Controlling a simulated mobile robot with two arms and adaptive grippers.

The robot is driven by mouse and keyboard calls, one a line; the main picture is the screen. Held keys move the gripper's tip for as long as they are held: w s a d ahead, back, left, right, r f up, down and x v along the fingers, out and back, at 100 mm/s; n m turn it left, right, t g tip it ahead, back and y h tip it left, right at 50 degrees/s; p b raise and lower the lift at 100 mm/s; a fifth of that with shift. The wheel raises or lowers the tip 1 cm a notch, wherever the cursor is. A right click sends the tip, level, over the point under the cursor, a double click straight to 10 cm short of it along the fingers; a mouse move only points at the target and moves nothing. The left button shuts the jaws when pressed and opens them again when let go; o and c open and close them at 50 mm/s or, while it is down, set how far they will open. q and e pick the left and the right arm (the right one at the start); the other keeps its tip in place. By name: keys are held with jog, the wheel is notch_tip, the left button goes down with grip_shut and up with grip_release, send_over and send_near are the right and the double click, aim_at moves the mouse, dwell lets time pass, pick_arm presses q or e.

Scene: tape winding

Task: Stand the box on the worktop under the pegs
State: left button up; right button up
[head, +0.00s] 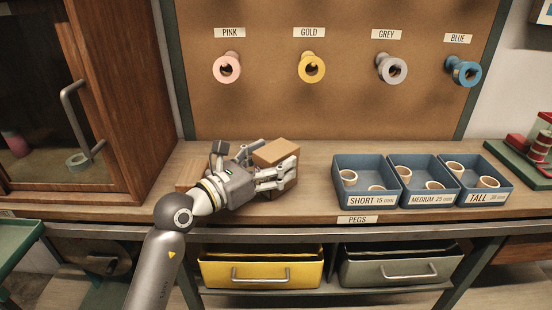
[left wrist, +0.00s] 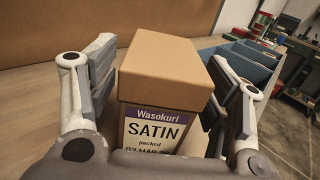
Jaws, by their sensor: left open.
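The cardboard box (head: 276,152) is on the worktop (head: 310,203) below the pegboard, partly hidden by my left gripper (head: 270,163). In the left wrist view the box (left wrist: 160,65) looks upright, with its plain brown lid on top. A label reading "Wasokuri SATIN" faces the camera. My left gripper (left wrist: 158,80) is open, with one finger on each side of the box. A gap shows on the left finger's side; the right finger is close to the box, and I cannot tell if it touches. The box's base is hidden. My right gripper is not in view.
Pink (head: 227,67), gold (head: 312,67), grey (head: 390,67) and blue (head: 463,71) pegs are on the board above. Blue trays of wooden rings, the short-peg tray (head: 362,163) nearest, stand to the right. A brown block (head: 190,175) lies left of my gripper, by the cabinet (head: 115,80).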

pick_arm(q)
jog(key=v, duration=1)
jog(key=shift+s+a+r, duration=0.1)
jog(key=shift+s+a, duration=0.15)
jog(key=shift+a, duration=0.05)
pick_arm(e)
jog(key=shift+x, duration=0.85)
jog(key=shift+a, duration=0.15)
